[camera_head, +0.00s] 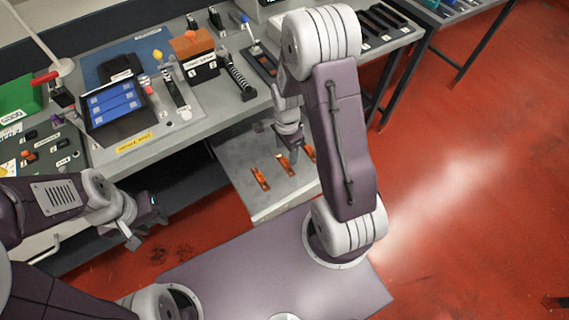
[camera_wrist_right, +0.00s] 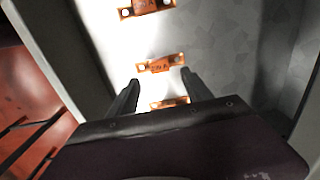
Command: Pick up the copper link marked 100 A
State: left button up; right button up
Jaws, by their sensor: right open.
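Three copper links lie in the open grey drawer (camera_head: 245,196). In the head view they are a left link (camera_head: 260,178), a middle link (camera_head: 285,165) and a right link (camera_head: 309,153), partly hidden by my arm. My right gripper (camera_head: 291,150) points down over the middle link. In the right wrist view its open fingers (camera_wrist_right: 160,80) are apart and empty, with one link (camera_wrist_right: 160,65) just beyond the tips. Another link (camera_wrist_right: 147,8) is at the top edge; a third (camera_wrist_right: 169,102) is between the fingers' lower parts, partly hidden. Their marks are too small to read surely. My left gripper (camera_head: 146,228) is open and empty.
The drawer's side wall (camera_wrist_right: 75,50) runs left of the links. Red floor (camera_head: 470,200) lies open to the right.

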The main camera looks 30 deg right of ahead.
aim_at(285, 162)
jog(key=f, duration=0.5)
jog(key=shift+a+b, duration=0.25)
jog(key=shift+b, duration=0.15)
jog(key=shift+f, duration=0.3)
jog(key=shift+r, duration=0.1)
grip_shut()
